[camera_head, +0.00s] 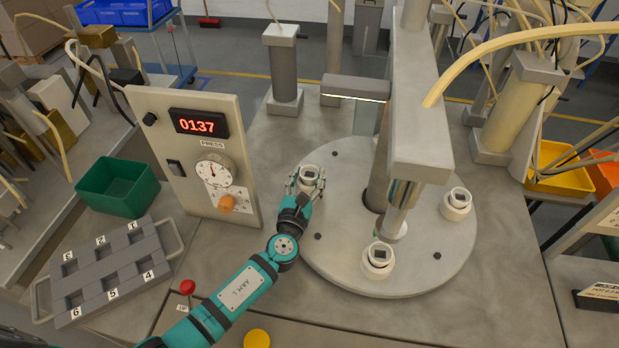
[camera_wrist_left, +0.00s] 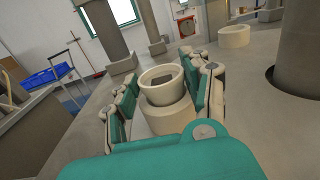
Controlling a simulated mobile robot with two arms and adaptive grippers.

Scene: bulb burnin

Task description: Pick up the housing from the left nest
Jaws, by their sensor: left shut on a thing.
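The housing (camera_head: 309,173) is a small white cup with a dark square in its top. It is at the left nest on the round grey turntable (camera_head: 330,250). In the left wrist view the housing (camera_wrist_left: 160,80) stands upright, with the pale round nest (camera_wrist_left: 170,117) directly below it. My left gripper (camera_head: 306,182) is shut on the housing, with a finger on each side, as the left wrist view (camera_wrist_left: 162,92) also shows. I cannot tell whether the housing is fully seated or slightly raised. My right gripper is not in view.
Other white nests with parts stand at the turntable's front (camera_head: 378,262) and right (camera_head: 457,204). A grey press column (camera_head: 420,110) rises over the middle. A control panel (camera_head: 200,150) reading 0137, a green bin (camera_head: 118,187) and a numbered tray (camera_head: 110,270) stand left.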

